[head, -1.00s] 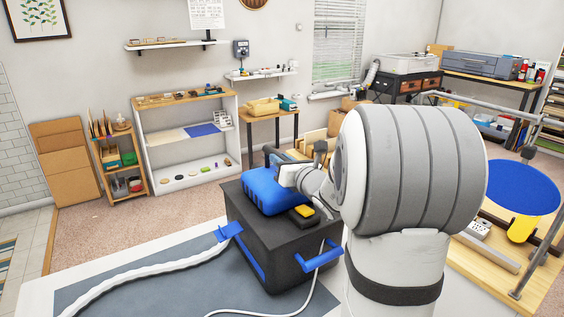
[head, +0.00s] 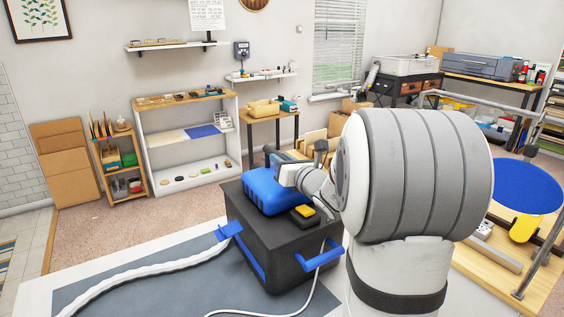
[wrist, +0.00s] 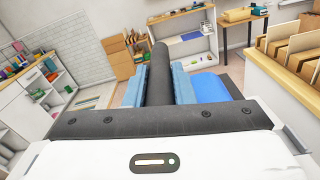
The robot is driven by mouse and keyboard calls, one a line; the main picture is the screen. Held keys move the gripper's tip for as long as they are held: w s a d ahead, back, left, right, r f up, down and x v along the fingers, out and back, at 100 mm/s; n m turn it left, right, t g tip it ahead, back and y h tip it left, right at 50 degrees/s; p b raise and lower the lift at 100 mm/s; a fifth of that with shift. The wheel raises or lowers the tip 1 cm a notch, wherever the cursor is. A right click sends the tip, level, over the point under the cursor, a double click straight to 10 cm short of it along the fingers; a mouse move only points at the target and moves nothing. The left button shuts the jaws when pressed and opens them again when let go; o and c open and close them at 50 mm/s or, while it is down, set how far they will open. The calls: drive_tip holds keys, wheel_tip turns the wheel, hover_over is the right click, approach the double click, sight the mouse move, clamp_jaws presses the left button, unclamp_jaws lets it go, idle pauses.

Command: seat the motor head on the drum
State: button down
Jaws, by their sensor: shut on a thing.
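The motor head (head: 268,193) is a blue rounded cover at the top of the drum (head: 262,242), a dark boxy body with blue handles. It looks level; I cannot tell whether it rests fully down. My gripper (head: 285,175) is at the motor head's back right, mostly hidden by my arm. In the wrist view, my gripper (wrist: 157,88) is shut, with its light-blue pads on either side of a dark bar (wrist: 158,72), which appears to be the motor head's handle. Part of the blue cover (wrist: 210,87) shows to the right.
A yellow-and-black piece (head: 303,211) sits at the drum top's right side. A white hose (head: 150,267) runs left from the drum's blue fitting, and a white cord trails in front. A workbench (head: 485,262) stands at right. My arm blocks much of the view.

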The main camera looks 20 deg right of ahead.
drive_tip(key=shift+r, duration=0.2)
drive_tip(key=c, duration=1.4)
unclamp_jaws()
drive_tip(key=shift+o, duration=1.3)
drive_tip(key=shift+f, duration=0.1)
drive_tip(key=shift+o, duration=0.2)
drive_tip(key=shift+s+f, duration=0.1)
drive_tip(key=shift+f, duration=0.1)
drive_tip(key=o, duration=0.5)
drive_tip(key=shift+r, duration=0.1)
drive_tip(key=shift+s+d, duration=0.25)
drive_tip(key=shift+s, duration=1.2)
drive_tip(key=shift+s+d, duration=0.2)
drive_tip(key=shift+s, duration=1.3)
drive_tip(key=shift+s+d, duration=0.25)
drive_tip(key=shift+s, duration=1.2)
